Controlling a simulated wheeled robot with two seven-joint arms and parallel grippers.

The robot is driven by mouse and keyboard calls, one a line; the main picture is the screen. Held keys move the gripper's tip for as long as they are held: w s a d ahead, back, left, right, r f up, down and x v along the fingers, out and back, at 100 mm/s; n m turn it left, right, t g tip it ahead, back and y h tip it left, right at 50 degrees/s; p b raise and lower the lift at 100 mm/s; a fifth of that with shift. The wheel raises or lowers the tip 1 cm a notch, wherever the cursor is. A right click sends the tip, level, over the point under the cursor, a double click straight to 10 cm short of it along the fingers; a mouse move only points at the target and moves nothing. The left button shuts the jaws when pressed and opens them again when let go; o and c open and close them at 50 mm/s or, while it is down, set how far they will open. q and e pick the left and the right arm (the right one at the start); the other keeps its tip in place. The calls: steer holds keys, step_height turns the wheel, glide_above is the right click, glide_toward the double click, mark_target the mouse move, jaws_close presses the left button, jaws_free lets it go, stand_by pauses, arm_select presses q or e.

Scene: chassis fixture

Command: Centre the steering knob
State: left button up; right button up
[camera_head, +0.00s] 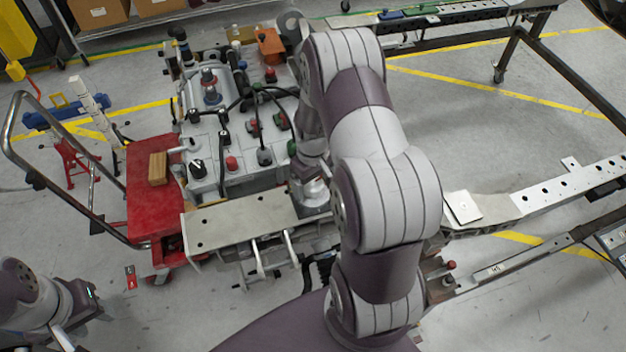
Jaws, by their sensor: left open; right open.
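A grey control unit (240,178) with several knobs, levers and buttons stands left of centre. A black knob with a white pointer mark (198,168) sits near its front left corner. I take this for the steering knob, but cannot be sure. My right gripper (314,192) is open and partly hidden at the unit's front right, right of this knob and apart from it. Its fingertips are not clear. My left gripper (66,338) is open at the lower left edge, partly cut off, well away from the unit. My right arm hides the unit's right side.
A red cart (142,214) with a brown block (157,169) and a metal handrail stands left of the unit. A pale plate (232,226) runs along its front, with pale bars below. A metal chassis rail (545,200) extends right. Grey floor is free at lower left.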

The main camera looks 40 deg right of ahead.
steer(key=c, duration=1.1)
steer(key=shift+o, duration=0.2)
steer(key=shift+m, duration=0.4)
steer(key=m, duration=0.4)
steer(key=shift+m+p, duration=0.35)
steer(key=shift+m, duration=0.05)
steer(key=m, duration=0.5)
steer(key=m+p, duration=0.1)
steer(key=m, duration=0.4)
steer(key=shift+w+m, duration=0.1)
steer(key=shift+m, duration=0.3)
steer(key=m, duration=0.5)
steer(key=shift+m, duration=0.3)
